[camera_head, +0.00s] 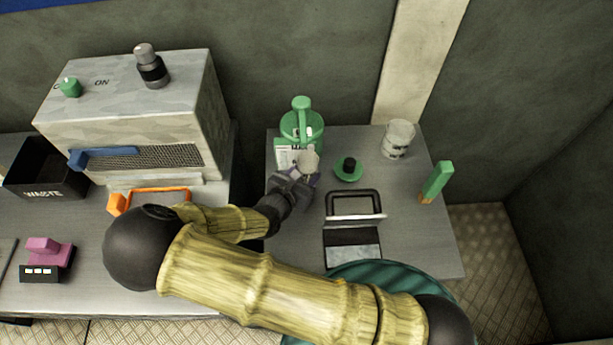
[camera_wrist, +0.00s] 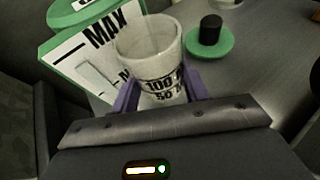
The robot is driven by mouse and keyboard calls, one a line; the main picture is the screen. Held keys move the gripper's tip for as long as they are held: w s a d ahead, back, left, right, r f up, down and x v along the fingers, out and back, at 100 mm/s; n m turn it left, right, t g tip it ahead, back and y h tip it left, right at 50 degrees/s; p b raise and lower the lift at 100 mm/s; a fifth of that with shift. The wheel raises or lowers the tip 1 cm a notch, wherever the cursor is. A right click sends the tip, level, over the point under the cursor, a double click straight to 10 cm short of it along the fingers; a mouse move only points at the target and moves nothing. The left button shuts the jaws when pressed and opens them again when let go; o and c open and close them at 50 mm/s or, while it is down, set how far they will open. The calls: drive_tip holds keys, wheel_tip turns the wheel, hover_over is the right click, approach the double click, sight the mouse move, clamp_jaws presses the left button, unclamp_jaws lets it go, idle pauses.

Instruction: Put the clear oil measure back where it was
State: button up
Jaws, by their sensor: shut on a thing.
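The clear oil measure (camera_wrist: 150,55) is a see-through cup with black 100 and 50 marks. My gripper (camera_wrist: 160,92) is shut on it, one purple finger on each side. In the head view the measure (camera_head: 308,161) stands out at the tip of my gripper (camera_head: 297,181), in front of the green can (camera_head: 302,125). It looks roughly upright. I cannot tell whether its base touches the table. A second clear cup with dark marks (camera_head: 398,139) stands at the back right of the table.
A white MAX-marked gauge plate (camera_wrist: 80,62) is close beside the measure. A green disc with a black knob (camera_head: 348,171) lies to its right. The grey machine (camera_head: 130,110) stands left.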

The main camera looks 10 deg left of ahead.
sight(303, 180)
drive_tip(key=shift+w+a+f+b, duration=0.1)
drive_tip(key=shift+w+f+b, duration=0.1)
drive_tip(key=shift+f+b, duration=0.2)
drive_tip(key=shift+w+a+f+b, duration=0.15)
drive_tip(key=shift+f+b, duration=0.1)
drive_tip(key=shift+f, duration=0.2)
drive_tip(key=shift+s+a+f+b, duration=0.35)
drive_tip(key=shift+s+f+b, duration=0.2)
drive_tip(key=shift+f, duration=0.1)
drive_tip(key=shift+w+d, duration=0.25)
drive_tip(key=shift+d, duration=0.1)
drive_tip(key=shift+s, duration=0.1)
drive_tip(key=shift+f, duration=0.1)
drive_tip(key=shift+f, duration=0.15)
drive_tip(key=o, duration=1)
drive_tip(key=shift+b, duration=0.3)
drive_tip(key=v, duration=0.8)
drive_tip(key=b+v, duration=0.1)
drive_tip(key=v, duration=0.8)
drive_tip(key=shift+s+a+f, duration=0.1)
drive_tip(key=shift+s+f, duration=0.05)
drive_tip(key=shift+s, duration=0.1)
